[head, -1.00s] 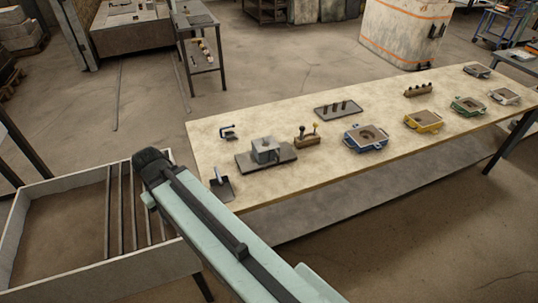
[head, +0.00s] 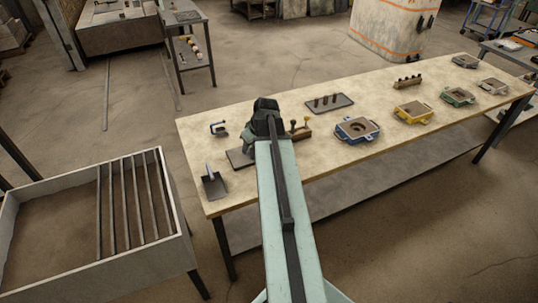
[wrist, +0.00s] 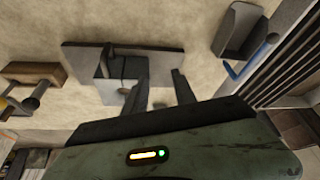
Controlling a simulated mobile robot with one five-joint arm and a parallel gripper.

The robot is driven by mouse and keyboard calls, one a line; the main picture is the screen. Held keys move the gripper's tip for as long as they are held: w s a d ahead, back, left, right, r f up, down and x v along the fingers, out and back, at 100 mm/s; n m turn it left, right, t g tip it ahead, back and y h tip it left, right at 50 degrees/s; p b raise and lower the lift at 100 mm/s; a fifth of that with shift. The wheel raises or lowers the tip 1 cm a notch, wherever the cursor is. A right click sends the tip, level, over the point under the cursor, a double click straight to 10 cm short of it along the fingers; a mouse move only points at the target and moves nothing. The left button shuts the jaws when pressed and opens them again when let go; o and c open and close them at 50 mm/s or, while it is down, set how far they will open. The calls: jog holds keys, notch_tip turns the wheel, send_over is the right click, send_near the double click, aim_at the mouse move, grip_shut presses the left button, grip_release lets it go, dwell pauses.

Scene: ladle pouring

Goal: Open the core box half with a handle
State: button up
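The grey core box (wrist: 122,68) stands on a dark flat plate (wrist: 82,55) on the table. Its two block parts look close together in the wrist view, and I cannot make out the handle clearly. My gripper (wrist: 160,85) is open, with its two dark fingers apart and nothing seen between them. The left finger overlaps the edge of the box in the picture; I cannot tell whether it touches. In the head view my gripper (head: 265,113) hides most of the box, and part of the plate (head: 238,158) shows at its left.
A wooden tool holder (head: 301,133), a tray with pegs (head: 330,103) and a blue mould box (head: 357,130) are to the right. A slatted sand bin (head: 60,265) stands left of the table.

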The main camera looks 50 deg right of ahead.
jog(key=s+d+m, duration=0.2)
jog(key=s+d, duration=0.4)
jog(key=d, duration=0.2)
jog(key=shift+h, duration=0.3)
jog(key=b+x, duration=0.7)
jog(key=x, duration=0.1)
jog(key=shift+a+f+b, duration=0.1)
jog(key=shift+a+b, duration=0.2)
grip_shut()
